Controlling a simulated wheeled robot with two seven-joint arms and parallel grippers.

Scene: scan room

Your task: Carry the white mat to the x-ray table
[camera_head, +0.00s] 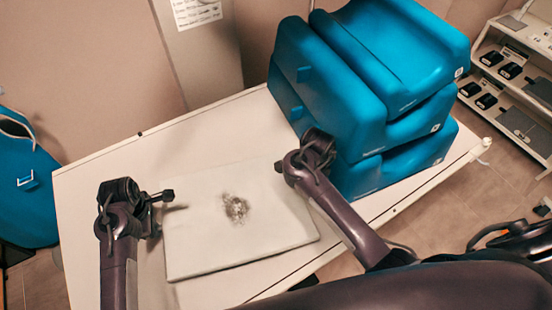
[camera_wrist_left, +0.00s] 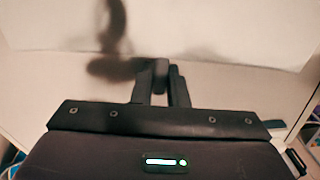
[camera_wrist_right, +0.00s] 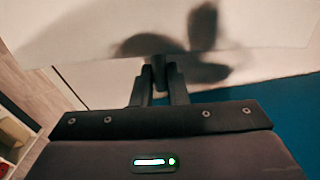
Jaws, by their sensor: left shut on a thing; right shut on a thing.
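The white mat (camera_head: 200,235) is a thin, pale slab with a dark grey scribbled patch near its middle. In the head view it lies flat over a white table (camera_head: 105,172); I cannot tell whether it rests on the top or hangs just above it. My left gripper (camera_head: 167,196) is shut on the mat's left edge, as the left wrist view (camera_wrist_left: 161,68) also shows. My right gripper (camera_head: 281,166) is shut on the mat's right edge, by the blue cushions. The mat also shows in the right wrist view (camera_wrist_right: 75,35). I cannot tell which table is the x-ray table.
Blue cushions (camera_head: 325,85) are stacked on the table's right part, close to my right gripper. Another blue item (camera_head: 28,190) stands at the far left. A shelf unit (camera_head: 510,85) with small black items is at the far right. The table's left part is clear.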

